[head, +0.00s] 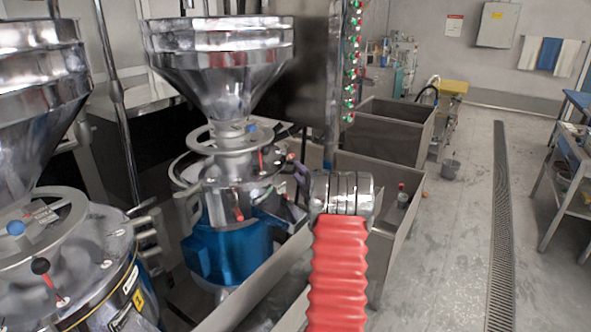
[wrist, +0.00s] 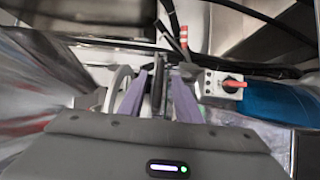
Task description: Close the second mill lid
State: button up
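The second mill has a steel hopper (head: 222,75), a round handwheel (head: 199,146) and a blue lower body (head: 228,255). Its lid cannot be told apart clearly from the metal parts around the middle. My gripper (head: 294,170) is at the right side of this mill, partly hidden by my own wrist. In the wrist view, its two purple fingers (wrist: 158,92) stand apart. A dark bar (wrist: 157,80) shows between or just beyond them; contact cannot be told. A grey curved part (wrist: 119,84) lies left of the fingers.
Another mill (head: 40,235) stands at the left. Steel bins (head: 395,130) stand behind my arm. The floor at the right is open, with a bench (head: 570,160) beyond.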

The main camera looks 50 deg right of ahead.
jog(key=shift+x, duration=1.85)
jog(key=shift+c, duration=0.4)
grip_shut()
jog(key=shift+f, duration=0.1)
